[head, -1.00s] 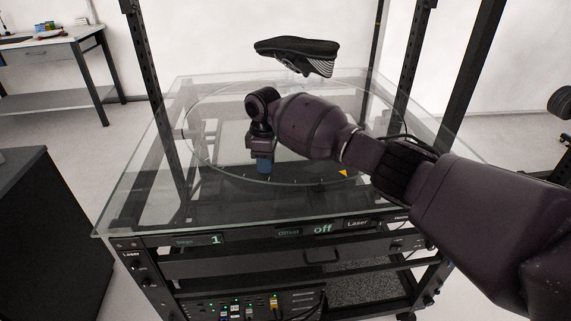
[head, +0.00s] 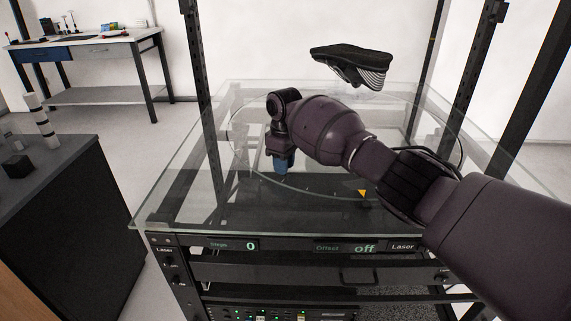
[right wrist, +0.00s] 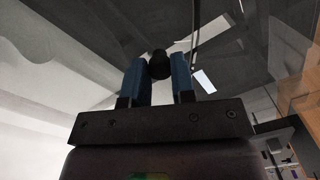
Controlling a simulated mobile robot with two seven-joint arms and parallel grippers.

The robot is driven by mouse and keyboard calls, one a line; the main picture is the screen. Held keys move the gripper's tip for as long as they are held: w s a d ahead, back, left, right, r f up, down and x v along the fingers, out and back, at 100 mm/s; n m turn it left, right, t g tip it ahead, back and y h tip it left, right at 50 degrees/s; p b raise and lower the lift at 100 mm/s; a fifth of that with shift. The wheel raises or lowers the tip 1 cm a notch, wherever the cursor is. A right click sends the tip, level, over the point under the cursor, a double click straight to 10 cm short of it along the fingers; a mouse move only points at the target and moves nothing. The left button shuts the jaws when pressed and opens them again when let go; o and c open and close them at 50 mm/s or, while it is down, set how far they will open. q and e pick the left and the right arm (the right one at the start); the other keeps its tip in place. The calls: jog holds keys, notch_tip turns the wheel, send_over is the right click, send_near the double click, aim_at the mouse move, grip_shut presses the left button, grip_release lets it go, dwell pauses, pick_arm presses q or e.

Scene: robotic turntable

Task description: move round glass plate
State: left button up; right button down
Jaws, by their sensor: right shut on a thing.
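The round glass plate (head: 335,187) is a clear disc with a thin visible rim, lying over the square glass top (head: 180,200) of a black rack. My right gripper (head: 281,166) points down at the left part of the plate, its blue fingertips low near the glass. In the right wrist view, the blue fingers (right wrist: 159,78) are closed on a small dark round knob (right wrist: 159,64) between them. Whether the knob is fixed to the plate cannot be told. My left gripper is not in view.
Black posts (head: 198,75) rise around the glass. A dark cabinet (head: 60,215) with small items stands at the left, a workbench (head: 85,50) behind it. Floor shows between cabinet and rack.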

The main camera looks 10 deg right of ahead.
jog(key=shift+f, duration=0.15)
jog(key=c, duration=0.9)
grip_release()
jog(key=shift+c, duration=0.2)
notch_tip(320, 180, up, 11)
jog(key=p, duration=0.1)
jog(key=shift+p, duration=0.35)
jog(key=shift+f, duration=0.15)
